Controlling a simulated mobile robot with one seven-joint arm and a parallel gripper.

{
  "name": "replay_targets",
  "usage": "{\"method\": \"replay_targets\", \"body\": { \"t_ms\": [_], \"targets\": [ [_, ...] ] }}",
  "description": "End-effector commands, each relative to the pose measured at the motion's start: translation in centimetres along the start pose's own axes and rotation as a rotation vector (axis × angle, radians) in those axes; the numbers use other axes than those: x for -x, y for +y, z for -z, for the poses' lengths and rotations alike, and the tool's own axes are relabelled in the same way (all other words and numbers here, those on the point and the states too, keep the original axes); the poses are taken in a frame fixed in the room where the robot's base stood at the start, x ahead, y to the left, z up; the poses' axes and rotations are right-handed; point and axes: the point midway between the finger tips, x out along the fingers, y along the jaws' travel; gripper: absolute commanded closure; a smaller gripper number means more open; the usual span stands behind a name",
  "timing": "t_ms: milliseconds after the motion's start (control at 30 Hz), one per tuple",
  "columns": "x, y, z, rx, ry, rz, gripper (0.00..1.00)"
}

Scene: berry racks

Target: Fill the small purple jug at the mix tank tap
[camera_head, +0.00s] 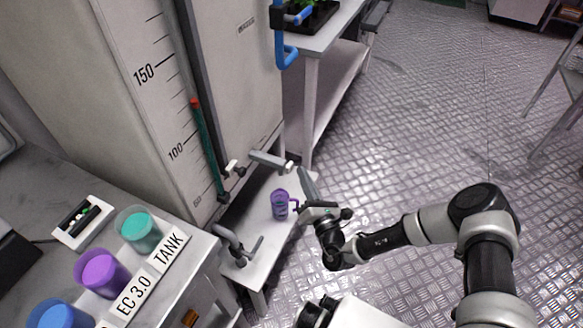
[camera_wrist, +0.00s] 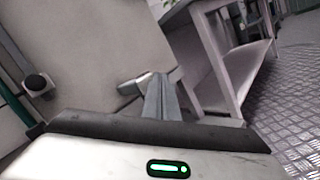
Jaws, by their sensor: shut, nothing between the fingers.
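The small purple jug (camera_head: 279,206) stands upright on a low white bench (camera_head: 262,240), with its handle to the right. A grey tap (camera_head: 268,160) juts from the lower part of the large pale tank (camera_head: 235,75), above the jug in the head view. It also shows in the wrist view (camera_wrist: 133,84). My gripper (camera_head: 303,174) is shut and empty, with its fingertips close to the tap's outer end. The shut fingers show in the wrist view (camera_wrist: 161,92), just right of the tap end. I cannot tell whether they touch it. The jug is hidden in the wrist view.
A scale and a green tube with a red top (camera_head: 207,145) run down the tank. A grey lever fitting (camera_head: 240,247) stands on the bench's near left. Colored cups (camera_head: 103,272) and a TANK sign (camera_head: 167,251) are on the left counter.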

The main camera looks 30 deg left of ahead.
Motion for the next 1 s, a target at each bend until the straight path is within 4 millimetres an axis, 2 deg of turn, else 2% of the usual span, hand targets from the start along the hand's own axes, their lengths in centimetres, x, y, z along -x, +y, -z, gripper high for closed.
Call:
{"method": "replay_targets", "body": {
  "t_ms": [1000],
  "targets": [
    [-0.59,0.46,0.47,-0.001,0.000,0.000,1.00]
  ]
}}
